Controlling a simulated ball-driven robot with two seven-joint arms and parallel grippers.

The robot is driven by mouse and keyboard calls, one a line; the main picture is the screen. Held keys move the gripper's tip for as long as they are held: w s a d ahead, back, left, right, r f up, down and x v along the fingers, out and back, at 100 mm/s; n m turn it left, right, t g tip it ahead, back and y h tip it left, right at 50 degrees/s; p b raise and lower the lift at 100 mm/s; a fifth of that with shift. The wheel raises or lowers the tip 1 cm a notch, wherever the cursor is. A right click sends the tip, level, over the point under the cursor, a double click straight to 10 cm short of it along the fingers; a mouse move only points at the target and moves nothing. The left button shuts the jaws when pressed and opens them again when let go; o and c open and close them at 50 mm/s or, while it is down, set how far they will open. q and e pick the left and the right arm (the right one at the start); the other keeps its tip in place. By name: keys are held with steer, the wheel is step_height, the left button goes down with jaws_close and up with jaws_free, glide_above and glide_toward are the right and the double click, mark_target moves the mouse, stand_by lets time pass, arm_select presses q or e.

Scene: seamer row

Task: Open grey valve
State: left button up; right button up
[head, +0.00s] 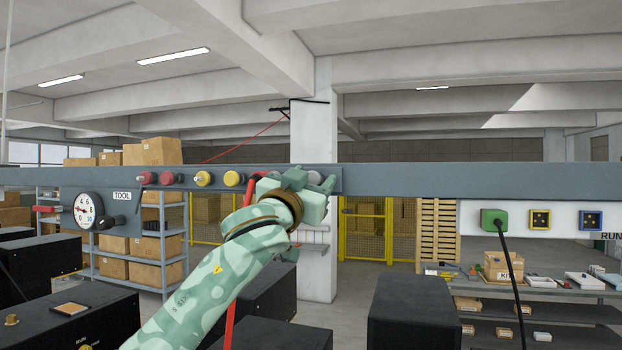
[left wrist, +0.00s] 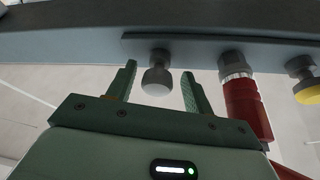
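The grey valve is a round grey knob (left wrist: 157,80) on the underside of a grey rail in the left wrist view. My left gripper (left wrist: 158,72) is open, with one finger on each side of the knob in the picture and gaps on both sides. I cannot tell how deep the knob sits between the fingers. In the head view my left gripper (head: 318,190) is raised at the rail and, with the wrist, hides most of what is behind it. My right gripper is not in view.
The grey rail (head: 480,182) spans the view. A red hose fitting (left wrist: 241,98) hangs close beside the grey knob, and a yellow knob (left wrist: 306,91) is farther right. Red knobs (head: 147,178) and a dial (head: 85,211) are at left. Black machines (head: 418,308) stand below.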

arm_select(q)
steer(key=shift+s+d, duration=0.15)
steer(key=shift+d, duration=0.05)
steer(key=c, duration=1)
steer(key=shift+s, duration=0.1)
jaws_close()
steer(key=shift+s+a+f, duration=0.1)
steer(key=shift+s+a, duration=0.1)
steer(key=shift+s, duration=0.35)
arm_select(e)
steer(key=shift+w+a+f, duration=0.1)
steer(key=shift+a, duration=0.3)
arm_select(q)
steer(key=o, duration=0.8)
jaws_free()
steer(key=shift+o, duration=1.3)
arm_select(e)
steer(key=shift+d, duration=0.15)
